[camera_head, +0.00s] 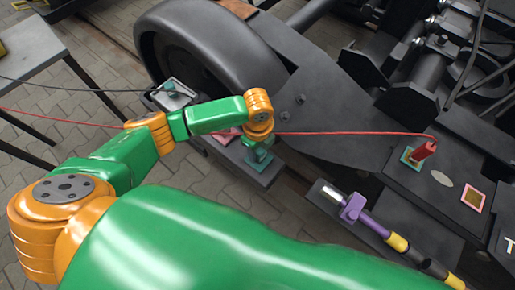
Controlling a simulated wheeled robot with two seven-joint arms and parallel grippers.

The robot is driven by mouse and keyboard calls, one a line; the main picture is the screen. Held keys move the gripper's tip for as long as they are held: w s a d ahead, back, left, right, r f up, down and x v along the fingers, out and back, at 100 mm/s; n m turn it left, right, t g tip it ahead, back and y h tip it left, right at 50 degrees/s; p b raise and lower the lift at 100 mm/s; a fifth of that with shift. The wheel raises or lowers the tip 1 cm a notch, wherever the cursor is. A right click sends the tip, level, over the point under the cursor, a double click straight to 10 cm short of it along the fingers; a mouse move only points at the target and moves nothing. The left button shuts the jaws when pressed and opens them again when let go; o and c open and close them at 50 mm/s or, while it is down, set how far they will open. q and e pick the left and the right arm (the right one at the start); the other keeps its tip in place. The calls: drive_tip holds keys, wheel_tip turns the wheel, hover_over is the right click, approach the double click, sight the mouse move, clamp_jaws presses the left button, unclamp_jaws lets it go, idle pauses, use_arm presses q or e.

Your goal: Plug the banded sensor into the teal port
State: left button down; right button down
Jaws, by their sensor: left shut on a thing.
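My left gripper (259,151) points down over a dark tray at the middle of the head view. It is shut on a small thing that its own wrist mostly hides. A teal block or pad (262,165) shows right beneath it; I cannot tell whether they touch. A red plug (425,148) with a red cable stands on a teal-bordered square (410,157) on the dark plate at the right. No bands can be made out on the plug or the held thing, so I cannot tell which is the banded sensor. My right gripper is not in view.
The red cable (340,134) runs behind my left gripper. A pink-bordered square (472,199) lies right of the plug. A purple-collared rod with a yellow band (396,243) lies at the lower right. A grey box (180,95) and a wheel (188,52) stand behind my arm.

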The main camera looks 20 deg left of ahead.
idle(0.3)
use_arm(q)
drive_tip(key=shift+p, duration=0.4)
idle(0.4)
drive_tip(key=shift+f+b, duration=0.35)
drive_tip(key=shift+f, duration=0.15)
drive_tip(key=shift+c, duration=1.8)
unclamp_jaws()
